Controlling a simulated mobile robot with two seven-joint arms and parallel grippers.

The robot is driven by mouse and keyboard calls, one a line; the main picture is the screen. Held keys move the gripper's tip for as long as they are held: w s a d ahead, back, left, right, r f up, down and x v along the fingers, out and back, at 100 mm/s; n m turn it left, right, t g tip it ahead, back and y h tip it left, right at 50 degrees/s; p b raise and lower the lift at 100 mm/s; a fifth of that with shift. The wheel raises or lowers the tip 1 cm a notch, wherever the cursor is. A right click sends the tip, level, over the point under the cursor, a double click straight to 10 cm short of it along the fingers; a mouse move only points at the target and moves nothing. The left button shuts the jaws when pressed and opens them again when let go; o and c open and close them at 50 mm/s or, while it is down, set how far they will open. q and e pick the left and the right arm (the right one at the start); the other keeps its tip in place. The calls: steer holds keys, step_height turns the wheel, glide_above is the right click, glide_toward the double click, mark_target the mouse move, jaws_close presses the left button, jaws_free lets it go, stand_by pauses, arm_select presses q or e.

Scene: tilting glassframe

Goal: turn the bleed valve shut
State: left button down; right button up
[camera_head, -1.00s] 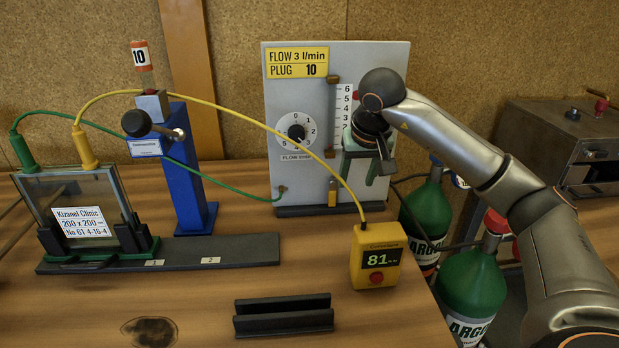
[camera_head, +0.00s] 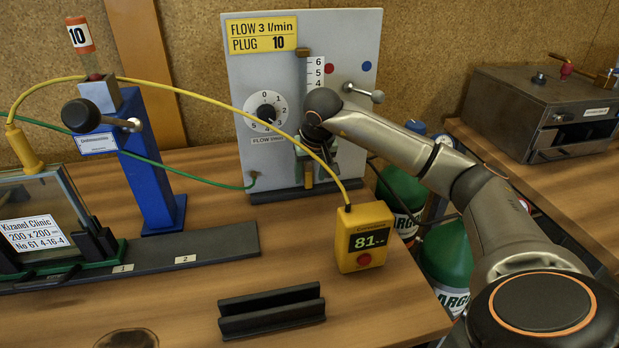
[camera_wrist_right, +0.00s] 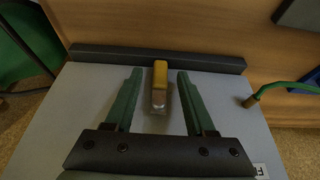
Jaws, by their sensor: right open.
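A small lever with a yellow grip and a metal stem (camera_wrist_right: 159,82), which I take for the bleed valve handle, lies low on the grey panel (camera_head: 240,90). I see no legible label on it. In the right wrist view my right gripper (camera_wrist_right: 160,74) is open, with one green finger on each side of the lever and a gap on both sides. In the head view the right gripper (camera_head: 317,168) is in front of the lower panel, and its arm hides most of the lever. My left gripper is not in view.
A silver lever (camera_head: 363,93) sits near red and blue dots on the panel. A yellow cable crosses in front toward the yellow meter (camera_head: 366,235) reading 81. A blue post (camera_head: 150,170) and a glass frame (camera_head: 30,215) stand left. Green cylinders (camera_head: 400,190) stand right.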

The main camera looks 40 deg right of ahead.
steer(key=shift+w+d+f, duration=0.1)
steer(key=shift+w+f, duration=0.15)
steer(key=shift+f, duration=0.45)
steer(key=shift+c, duration=0.3)
jaws_close()
stand_by(0.7)
